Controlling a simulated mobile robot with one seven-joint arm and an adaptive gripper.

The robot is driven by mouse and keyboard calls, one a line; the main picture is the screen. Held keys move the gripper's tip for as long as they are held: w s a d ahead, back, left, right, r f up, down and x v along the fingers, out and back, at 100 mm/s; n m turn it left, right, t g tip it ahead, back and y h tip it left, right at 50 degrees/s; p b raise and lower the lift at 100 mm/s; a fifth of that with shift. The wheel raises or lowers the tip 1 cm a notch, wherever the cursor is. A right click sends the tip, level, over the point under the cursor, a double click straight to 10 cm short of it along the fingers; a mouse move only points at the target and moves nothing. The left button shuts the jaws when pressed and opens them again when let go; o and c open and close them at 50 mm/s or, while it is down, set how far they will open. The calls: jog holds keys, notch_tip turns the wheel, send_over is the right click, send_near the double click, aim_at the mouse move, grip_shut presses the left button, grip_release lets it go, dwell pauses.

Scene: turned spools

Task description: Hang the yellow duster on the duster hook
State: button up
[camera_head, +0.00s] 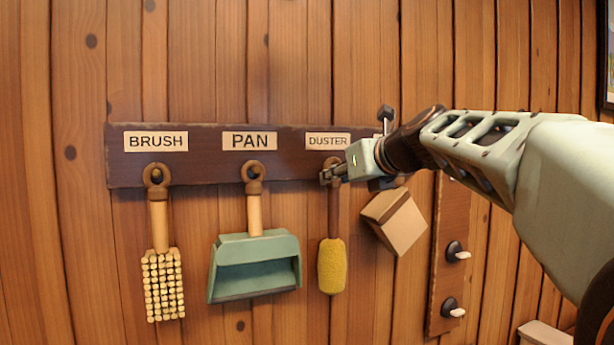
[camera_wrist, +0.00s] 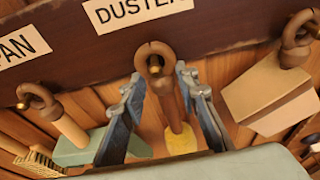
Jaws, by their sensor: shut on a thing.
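The yellow duster (camera_head: 332,266) hangs upright below the DUSTER label (camera_head: 328,140), with its dark handle upward and yellow head down. In the wrist view its yellow head (camera_wrist: 181,141) is partly hidden by my wrist. The duster's top ring appears around the duster hook (camera_wrist: 155,66), whose brass-coloured tip shows inside the ring; exact seating depth is unclear. My gripper (camera_head: 333,175) is at the top of the handle, just below the ring, shut on the duster. In the wrist view my gripper (camera_wrist: 161,84) has a finger on each side of the handle.
A brush (camera_head: 162,270) and a green pan (camera_head: 254,262) hang from hooks to the left on the dark board (camera_head: 210,172). A tan block (camera_head: 394,220) hangs close on the right, under my wrist. A strip with pegs (camera_head: 448,285) is farther right. Wall below the duster is clear.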

jog(key=o, duration=1.2)
jog(key=shift+o, duration=0.2)
jog(key=v, duration=1.1)
jog(key=s+a+f+n+g+h, duration=0.1)
jog(key=s+f+n+g, duration=0.1)
jog(key=s+f+n, duration=0.6)
jog(key=s+a+f+n+g+h, duration=0.1)
jog(key=s+f+n+g+h, duration=0.1)
jog(key=s+f+n, duration=0.6)
jog(key=s+a+f+n+g+h, duration=0.1)
jog(key=s+f+n+g, duration=0.3)
jog(key=f+n, duration=1.2)
jog(key=s+f, duration=0.4)
jog(key=f, duration=0.1)
jog(key=shift+s+f+h, duration=0.2)
jog(key=shift+s+h, duration=0.1)
